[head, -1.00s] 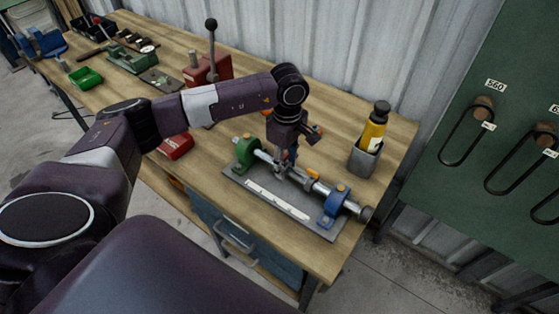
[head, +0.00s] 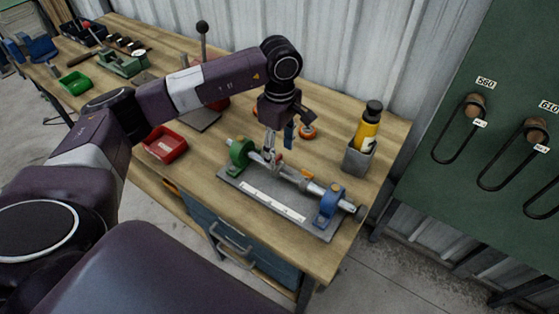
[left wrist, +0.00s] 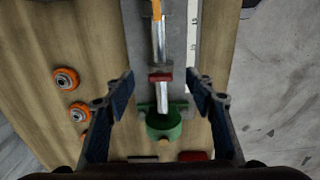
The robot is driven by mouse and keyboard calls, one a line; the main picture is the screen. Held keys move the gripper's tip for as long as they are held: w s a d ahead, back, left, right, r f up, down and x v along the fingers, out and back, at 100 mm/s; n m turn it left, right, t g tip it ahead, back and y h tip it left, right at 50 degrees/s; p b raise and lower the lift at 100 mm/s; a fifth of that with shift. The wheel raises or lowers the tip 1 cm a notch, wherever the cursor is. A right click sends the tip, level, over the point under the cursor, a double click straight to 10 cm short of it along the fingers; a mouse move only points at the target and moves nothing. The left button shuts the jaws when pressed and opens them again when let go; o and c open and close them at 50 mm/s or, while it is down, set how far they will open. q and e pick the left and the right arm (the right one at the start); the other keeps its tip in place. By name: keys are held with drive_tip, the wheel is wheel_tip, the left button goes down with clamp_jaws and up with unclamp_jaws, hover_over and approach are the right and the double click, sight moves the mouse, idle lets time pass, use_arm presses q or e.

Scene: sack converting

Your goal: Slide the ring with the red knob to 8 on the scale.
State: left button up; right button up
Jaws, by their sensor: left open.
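The ring with the red knob (left wrist: 160,76) is on the steel shaft (left wrist: 163,97), near the green end support (left wrist: 163,125), in the left wrist view. My left gripper (left wrist: 161,88) is open, with one finger on each side of the shaft and clear gaps to the ring. In the head view the left gripper (head: 271,156) is over the shaft near the green support (head: 239,152) and largely hides the ring. My right gripper is not in view.
A ring with an orange knob (head: 307,174) sits farther along the shaft, towards the blue end support (head: 329,203). Orange wheels (left wrist: 66,79) lie beside the fixture. A grey cup with a yellow bottle (head: 368,130) stands to the right, a red tray (head: 165,145) to the left.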

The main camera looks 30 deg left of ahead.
sight(280, 165)
use_arm(q)
wheel_tip(280, 165, up, 6)
idle(0.7)
